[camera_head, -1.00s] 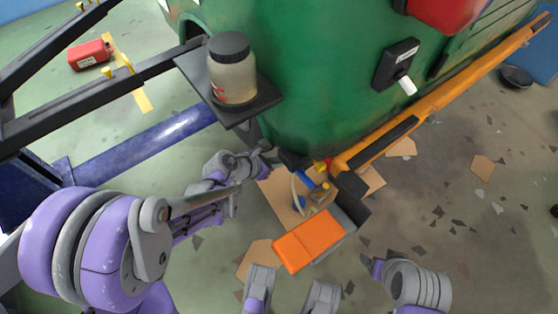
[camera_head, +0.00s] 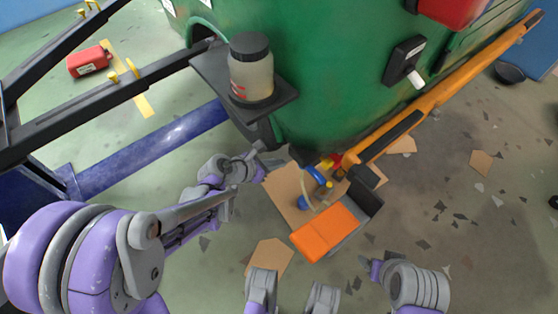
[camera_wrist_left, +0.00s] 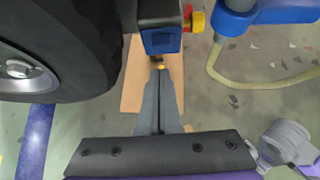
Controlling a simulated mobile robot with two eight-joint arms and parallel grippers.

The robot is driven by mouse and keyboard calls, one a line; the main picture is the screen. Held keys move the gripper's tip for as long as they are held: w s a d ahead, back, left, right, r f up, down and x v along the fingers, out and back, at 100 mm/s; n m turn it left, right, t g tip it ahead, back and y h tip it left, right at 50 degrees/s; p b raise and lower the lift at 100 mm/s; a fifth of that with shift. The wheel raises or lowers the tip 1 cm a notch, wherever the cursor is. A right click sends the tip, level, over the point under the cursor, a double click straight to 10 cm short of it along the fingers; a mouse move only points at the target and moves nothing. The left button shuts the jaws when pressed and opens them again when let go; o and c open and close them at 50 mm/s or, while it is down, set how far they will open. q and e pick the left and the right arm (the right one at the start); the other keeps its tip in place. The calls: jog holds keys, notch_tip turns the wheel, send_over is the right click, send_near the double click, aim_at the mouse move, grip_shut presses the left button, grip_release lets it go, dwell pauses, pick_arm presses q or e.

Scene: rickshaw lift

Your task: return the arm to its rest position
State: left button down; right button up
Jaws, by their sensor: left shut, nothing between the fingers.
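My left arm (camera_head: 190,213), purple and grey, comes in from the left in the head view and reaches to the middle. Its gripper (camera_head: 258,152) is shut and empty, beside the lower edge of the green rickshaw body (camera_head: 310,100). No contact with either is clear.
An orange-topped block (camera_head: 325,232) stands on the floor near brown cardboard (camera_head: 285,190). A lidded jar (camera_head: 251,72) sits on a black shelf. An orange beam (camera_head: 450,85) runs along the green body.

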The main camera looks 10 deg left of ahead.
pick_arm(q)
jog(key=r+p+v, duration=0.1)
jog(key=p+v, duration=0.1)
jog(key=v, duration=0.7)
jog(key=shift+p, duration=0.35)
pick_arm(e)
notch_tip(320, 180, up, 4)
jog(key=shift+s+d+f, duration=0.1)
pick_arm(q)
jog(key=shift+w+d+r, duration=0.1)
jog(key=shift+w+r, duration=0.05)
